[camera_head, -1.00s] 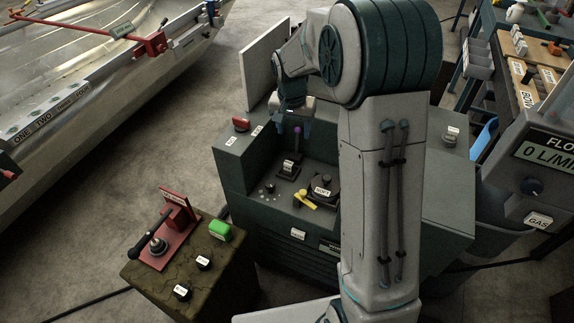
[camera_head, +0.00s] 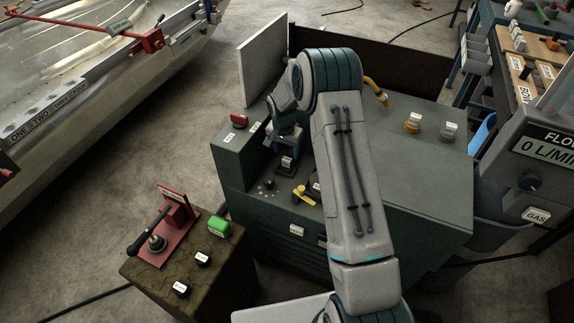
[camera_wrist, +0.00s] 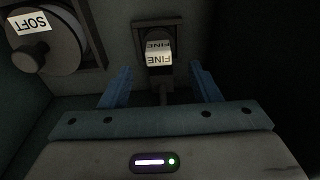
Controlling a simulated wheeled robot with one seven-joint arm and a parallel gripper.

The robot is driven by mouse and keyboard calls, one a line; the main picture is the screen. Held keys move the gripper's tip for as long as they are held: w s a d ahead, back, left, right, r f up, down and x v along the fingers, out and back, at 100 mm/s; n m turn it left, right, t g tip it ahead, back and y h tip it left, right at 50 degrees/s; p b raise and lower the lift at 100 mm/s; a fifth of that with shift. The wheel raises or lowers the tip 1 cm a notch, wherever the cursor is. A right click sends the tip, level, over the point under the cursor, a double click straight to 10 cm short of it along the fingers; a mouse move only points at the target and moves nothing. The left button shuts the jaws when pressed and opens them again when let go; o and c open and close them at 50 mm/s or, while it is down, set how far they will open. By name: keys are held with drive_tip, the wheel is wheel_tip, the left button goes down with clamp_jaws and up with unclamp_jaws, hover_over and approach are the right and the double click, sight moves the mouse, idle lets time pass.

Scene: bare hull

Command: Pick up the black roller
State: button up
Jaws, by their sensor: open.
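A dark piece with a white "FINE" label (camera_wrist: 158,58) sits in a dark holder in the recess of the green cabinet; it also shows in the head view (camera_head: 287,163). I cannot tell for sure that it is the black roller. My gripper (camera_wrist: 161,66) is open, its two blue fingers on either side of this piece, with gaps visible. In the head view my gripper (camera_head: 286,146) is just above it, partly hidden by my arm. Two small black pieces with white labels, one nearer the back (camera_head: 202,259) and one nearer the front (camera_head: 181,288), stand on the brown block.
A round spool marked "SOFT" (camera_wrist: 45,40) lies close by at the upper left of the wrist view. A yellow lever (camera_head: 301,194) is in the recess. The brown block also bears a red stand (camera_head: 168,238) and a green piece (camera_head: 219,227). The cabinet top (camera_head: 410,160) is mostly clear.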

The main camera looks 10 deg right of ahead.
sight(287, 159)
drive_tip(key=shift+w+d+f+p, duration=0.1)
drive_tip(key=shift+f+p, duration=0.15)
drive_tip(key=shift+f, duration=1.2)
drive_tip(key=shift+w+d+f+p, duration=0.1)
drive_tip(key=shift+f+p, duration=0.1)
drive_tip(key=shift+f, duration=1.2)
drive_tip(key=c, duration=1.1)
